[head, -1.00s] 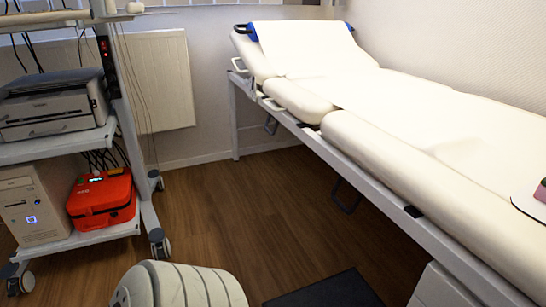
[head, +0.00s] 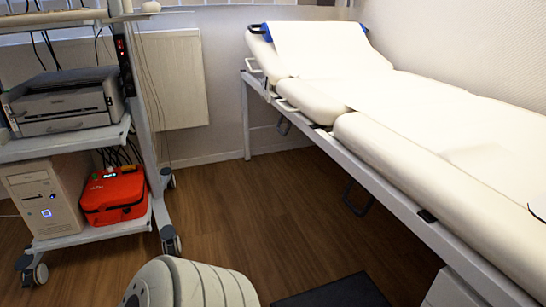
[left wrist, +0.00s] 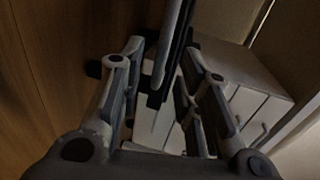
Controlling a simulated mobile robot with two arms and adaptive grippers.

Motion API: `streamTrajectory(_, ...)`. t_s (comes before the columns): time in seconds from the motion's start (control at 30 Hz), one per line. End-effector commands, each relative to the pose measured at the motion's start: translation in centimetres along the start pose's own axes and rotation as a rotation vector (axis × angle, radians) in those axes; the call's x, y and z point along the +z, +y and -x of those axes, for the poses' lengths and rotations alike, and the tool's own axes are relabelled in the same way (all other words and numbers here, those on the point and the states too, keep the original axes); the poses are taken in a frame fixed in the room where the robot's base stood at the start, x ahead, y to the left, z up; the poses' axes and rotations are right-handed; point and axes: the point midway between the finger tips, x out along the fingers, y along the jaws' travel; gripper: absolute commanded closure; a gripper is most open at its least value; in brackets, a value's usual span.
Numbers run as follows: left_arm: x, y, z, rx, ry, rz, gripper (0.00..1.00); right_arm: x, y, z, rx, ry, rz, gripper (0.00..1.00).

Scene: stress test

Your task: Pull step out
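A dark flat slab, which looks like the top of the step (head: 335,291), is low on the floor beside the couch at the bottom of the head view. Its lower part is cut off by the picture edge. In the left wrist view my left gripper (left wrist: 160,85) has its two fingers spread apart. A thin dark and grey edge (left wrist: 172,48) runs between them, possibly the step's edge; I cannot tell whether the fingers touch it. My right gripper is in neither view.
The padded couch (head: 430,115) on its white frame runs along the right. A white drawer unit (head: 449,291) stands under it and also shows in the left wrist view (left wrist: 240,105). A wheeled trolley (head: 70,146) stands at left. Wooden floor (head: 262,215) between them is clear.

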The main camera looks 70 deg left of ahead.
Motion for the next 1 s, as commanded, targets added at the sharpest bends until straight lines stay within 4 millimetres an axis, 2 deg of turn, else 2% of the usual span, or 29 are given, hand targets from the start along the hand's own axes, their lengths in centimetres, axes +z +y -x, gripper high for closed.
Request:
streamTrajectory(0.03, -0.1, 0.1, 1.4, 0.005, -0.001, 0.001, 0.68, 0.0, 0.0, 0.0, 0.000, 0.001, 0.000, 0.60)
streamTrajectory(0.2, -0.1, 0.1, 5.0, 0.005, -0.001, 0.001, 0.68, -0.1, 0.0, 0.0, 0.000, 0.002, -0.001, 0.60)
streamTrajectory(0.4, -0.1, 0.1, 7.6, 0.002, 0.000, 0.001, 0.68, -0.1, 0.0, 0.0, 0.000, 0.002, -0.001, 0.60)
streamTrajectory(0.57, -0.1, 0.1, 8.4, 0.001, 0.000, 0.001, 0.68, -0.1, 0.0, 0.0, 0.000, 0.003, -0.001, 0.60)
streamTrajectory(1.0, -0.1, 0.1, 8.4, 0.001, 0.000, 0.001, 0.68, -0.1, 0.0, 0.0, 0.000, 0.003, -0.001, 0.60)
